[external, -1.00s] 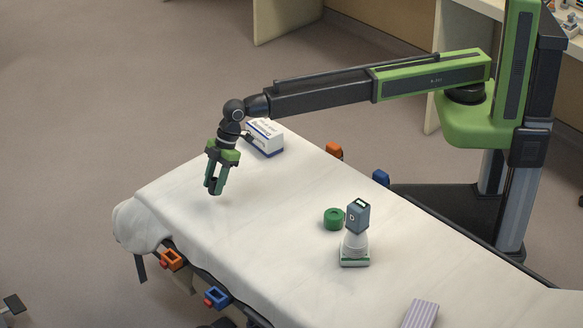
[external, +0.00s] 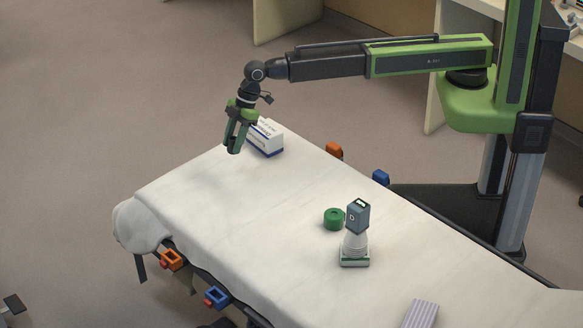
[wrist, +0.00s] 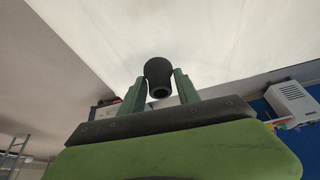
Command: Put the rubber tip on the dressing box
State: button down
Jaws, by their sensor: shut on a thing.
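My gripper (external: 234,148) is shut on the rubber tip and is above the stretcher, in front of and to the left of the dressing box in the external view. The black rubber tip (wrist: 158,76) shows between the two green fingers in the wrist view, with its hollow end facing the camera. In the external view it is a small dark shape at the fingertips. The dressing box (external: 265,141) is white with blue edges and lies on the far end of the white sheet. My gripper hides its left part.
The stretcher's white sheet (external: 230,215) is mostly clear. A green roll (external: 334,219) stands beside a pale device with a grey-blue top (external: 357,216). A striped packet (external: 421,314) lies at the near end. Orange and blue clamps (external: 216,297) line the stretcher's sides.

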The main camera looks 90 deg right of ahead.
jog(key=s+d+r+m+h+p, duration=0.1)
jog(key=s+d+r+m+p, duration=0.15)
jog(key=s+d, duration=0.45)
jog(key=s+d+r+m+t+p, duration=0.1)
jog(key=s+d+r+p, duration=0.15)
jog(key=d, duration=0.95)
jog(key=s+d+r+m+h+p, duration=0.1)
jog(key=s+d+r+m+p, duration=0.2)
jog(key=d, duration=0.6)
jog(key=n+b, duration=0.2)
jog(key=b, duration=0.5)
send_over(259, 128)
jog(key=s+d, duration=0.1)
jog(key=s, duration=0.1)
notch_tip(259, 128, down, 7)
jog(key=shift+d+r, duration=0.1)
jog(key=shift+d, duration=0.05)
jog(key=shift+w+a, duration=0.2)
jog(key=shift+a, duration=0.25)
notch_tip(259, 128, down, 5)
jog(key=b, duration=0.5)
jog(key=shift+r, duration=0.15)
jog(key=c, duration=0.9)
grip_release()
jog(key=shift+r, duration=0.1)
jog(key=shift+r, duration=0.1)
